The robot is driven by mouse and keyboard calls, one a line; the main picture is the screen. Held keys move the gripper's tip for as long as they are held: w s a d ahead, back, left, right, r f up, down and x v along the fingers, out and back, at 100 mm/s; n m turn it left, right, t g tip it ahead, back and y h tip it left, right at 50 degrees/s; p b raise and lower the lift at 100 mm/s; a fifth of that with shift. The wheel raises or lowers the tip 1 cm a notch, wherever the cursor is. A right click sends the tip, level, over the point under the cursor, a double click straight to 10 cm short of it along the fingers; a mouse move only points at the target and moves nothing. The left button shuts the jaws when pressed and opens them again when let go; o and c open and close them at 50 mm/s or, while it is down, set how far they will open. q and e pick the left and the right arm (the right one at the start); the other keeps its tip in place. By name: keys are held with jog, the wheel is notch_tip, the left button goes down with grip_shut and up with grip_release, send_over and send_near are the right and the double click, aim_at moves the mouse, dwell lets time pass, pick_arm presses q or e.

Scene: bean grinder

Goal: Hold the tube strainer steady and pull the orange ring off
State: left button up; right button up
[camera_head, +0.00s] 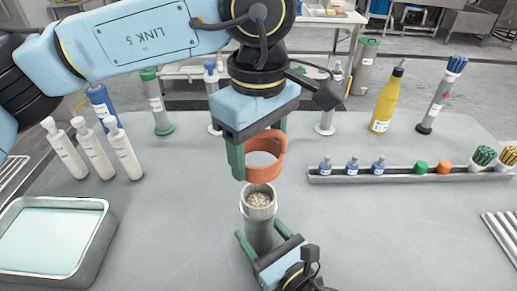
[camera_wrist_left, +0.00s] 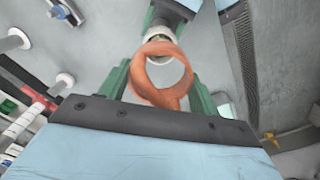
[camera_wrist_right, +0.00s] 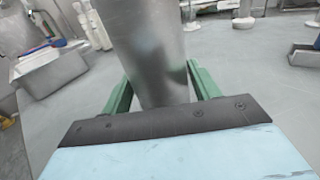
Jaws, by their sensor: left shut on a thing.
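The orange ring (camera_head: 279,150) is between the fingers of my left gripper (camera_head: 259,160), which is shut on it. It is held above the mouth of the tube strainer, apart from it. In the left wrist view the ring (camera_wrist_left: 143,88) shows between the green fingers. The grey tube strainer (camera_head: 260,213) stands upright with pale beans showing inside its top. My right gripper (camera_head: 262,236) has its fingers on either side of the tube's lower part. In the right wrist view the tube (camera_wrist_right: 150,45) fills the space between the fingers; whether they press on it is unclear.
A metal tray (camera_head: 97,250) with pale liquid is at front left, near several white bottles (camera_head: 93,155). A grey rack (camera_head: 400,176) with small bottles and caps lies right. A yellow bottle (camera_head: 386,103) stands behind it.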

jog(key=o, duration=0.3)
jog(key=shift+o, duration=0.2)
jog(key=shift+v, duration=6)
jog(key=shift+s, duration=0.1)
